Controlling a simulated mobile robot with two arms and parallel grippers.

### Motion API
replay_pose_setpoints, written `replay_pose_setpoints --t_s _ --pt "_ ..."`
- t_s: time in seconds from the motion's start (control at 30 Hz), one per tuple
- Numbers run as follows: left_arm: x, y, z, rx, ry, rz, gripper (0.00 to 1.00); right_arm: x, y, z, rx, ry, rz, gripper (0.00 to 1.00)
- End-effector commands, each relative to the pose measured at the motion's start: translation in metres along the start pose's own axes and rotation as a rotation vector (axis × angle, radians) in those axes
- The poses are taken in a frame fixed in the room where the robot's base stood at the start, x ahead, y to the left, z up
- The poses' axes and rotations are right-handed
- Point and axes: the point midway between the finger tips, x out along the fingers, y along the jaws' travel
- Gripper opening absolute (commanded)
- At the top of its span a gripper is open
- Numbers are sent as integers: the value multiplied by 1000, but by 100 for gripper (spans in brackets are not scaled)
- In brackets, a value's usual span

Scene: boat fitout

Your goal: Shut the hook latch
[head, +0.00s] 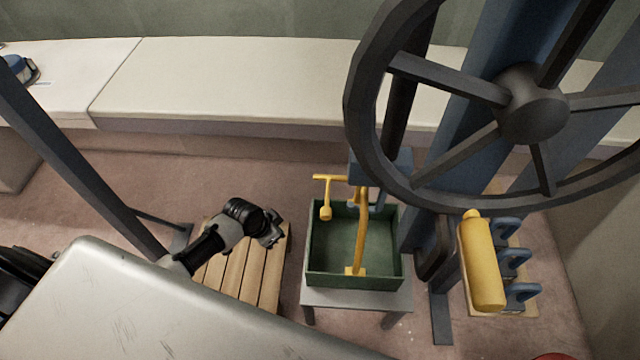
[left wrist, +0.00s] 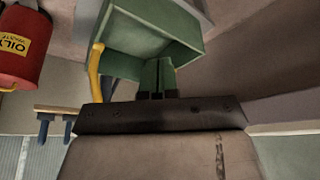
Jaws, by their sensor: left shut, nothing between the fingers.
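No part is clearly recognisable as the hook latch. Yellow parts stand at an open green box (head: 313,272): a curved yellow bar (head: 361,235) runs across it, and a T-shaped yellow piece with a knob (head: 326,212) is at its back left. The box (left wrist: 165,20) and a yellow bar (left wrist: 96,72) also show in the left wrist view. My left gripper (head: 272,230) is left of the box, above wooden slats, apart from the yellow parts. Its fingertips (left wrist: 158,75) are together and empty, pointing toward the box. My right gripper is not in view.
A large dark wheel (head: 480,205) and blue column rise right of the box. The box rests on a grey stand (head: 358,297). A slatted wooden platform (head: 240,280) lies left.

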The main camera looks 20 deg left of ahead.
Motion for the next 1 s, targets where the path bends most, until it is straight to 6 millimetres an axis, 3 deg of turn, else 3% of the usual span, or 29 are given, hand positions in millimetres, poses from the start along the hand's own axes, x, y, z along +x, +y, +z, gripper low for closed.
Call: replay_pose_setpoints --t_s 0.03,0.1,0.2,0.3,0.4,0.6,1.0 --pt "-46 -4 -37 72 29 24 0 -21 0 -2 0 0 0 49" --pt "-93 2 -73 180 52 73 0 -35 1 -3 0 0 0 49" --pt "-155 17 -109 338 71 141 0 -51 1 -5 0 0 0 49" --pt "-204 32 -129 478 74 195 0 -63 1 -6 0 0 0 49" --pt "-236 45 -137 582 69 235 0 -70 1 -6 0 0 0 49" --pt "-259 55 -140 666 61 266 0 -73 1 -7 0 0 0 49" --pt "-254 57 -139 664 61 268 0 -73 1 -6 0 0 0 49"
